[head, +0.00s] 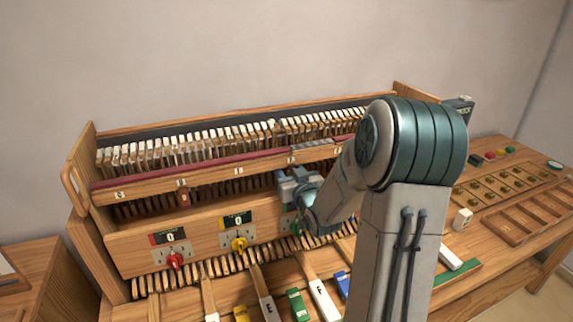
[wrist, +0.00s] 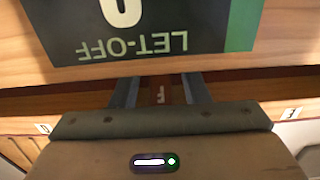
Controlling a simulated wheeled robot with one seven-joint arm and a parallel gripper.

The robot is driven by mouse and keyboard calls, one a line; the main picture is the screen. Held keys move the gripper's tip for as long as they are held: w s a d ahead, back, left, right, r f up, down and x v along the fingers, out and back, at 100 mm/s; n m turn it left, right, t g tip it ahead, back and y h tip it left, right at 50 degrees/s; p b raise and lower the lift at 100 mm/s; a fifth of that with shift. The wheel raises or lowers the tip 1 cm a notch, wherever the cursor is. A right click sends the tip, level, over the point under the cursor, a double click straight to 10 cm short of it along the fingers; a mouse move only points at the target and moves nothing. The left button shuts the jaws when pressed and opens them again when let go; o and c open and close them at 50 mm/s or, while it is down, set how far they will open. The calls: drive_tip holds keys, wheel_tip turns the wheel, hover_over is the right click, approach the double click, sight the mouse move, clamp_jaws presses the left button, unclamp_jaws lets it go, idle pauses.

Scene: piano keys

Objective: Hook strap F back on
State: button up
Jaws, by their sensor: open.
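In the head view my gripper (head: 297,190) is at the front of the wooden action frame, just below the lettered rail (head: 215,174). The strap is not distinguishable there, and my arm covers the rail's right part.
A panel marked LET-OFF (wrist: 130,30) is close to my gripper. Red (head: 175,261) and yellow (head: 239,244) knobs stick out of the frame's front. Loose keys, including the F key (head: 319,288), lie in front. A compartment tray (head: 525,212) stands right. A brown tab (head: 184,198) hangs at left.

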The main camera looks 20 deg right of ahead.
drive_tip(key=shift+w, duration=0.75)
clamp_jaws()
